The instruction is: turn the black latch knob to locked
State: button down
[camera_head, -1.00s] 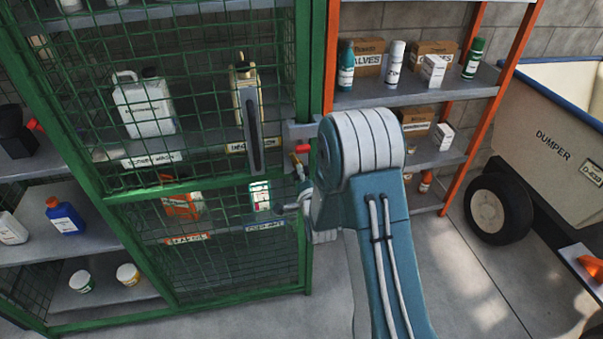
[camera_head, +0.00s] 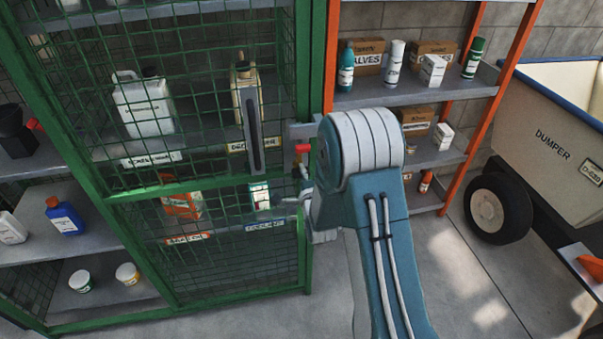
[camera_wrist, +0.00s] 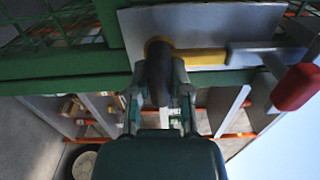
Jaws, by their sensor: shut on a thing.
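In the wrist view, the black latch knob (camera_wrist: 160,72) sits between the fingertips of my gripper (camera_wrist: 159,95), which is shut on it. A yellow bar (camera_wrist: 203,57) runs right from a round yellow collar behind the knob, across a grey plate (camera_wrist: 130,22) on the green cage frame. In the head view my gripper (camera_head: 299,198) is at the right edge of the green mesh cage door (camera_head: 195,195). My arm hides most of it, and the black knob cannot be made out there.
A red-ended handle (camera_wrist: 297,87) stands out right of the knob; its red part (camera_head: 302,149) shows above my gripper. Cans and bottles stand behind the mesh. An orange-framed shelf (camera_head: 425,95) and a dumper (camera_head: 550,130) are to the right. Concrete floor is open in front.

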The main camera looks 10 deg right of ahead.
jog(key=shift+d+f, duration=0.1)
jog(key=c, duration=0.6)
grip_release()
jog(key=shift+w+d, duration=0.1)
jog(key=shift+o, duration=0.2)
jog(key=s, duration=1.2)
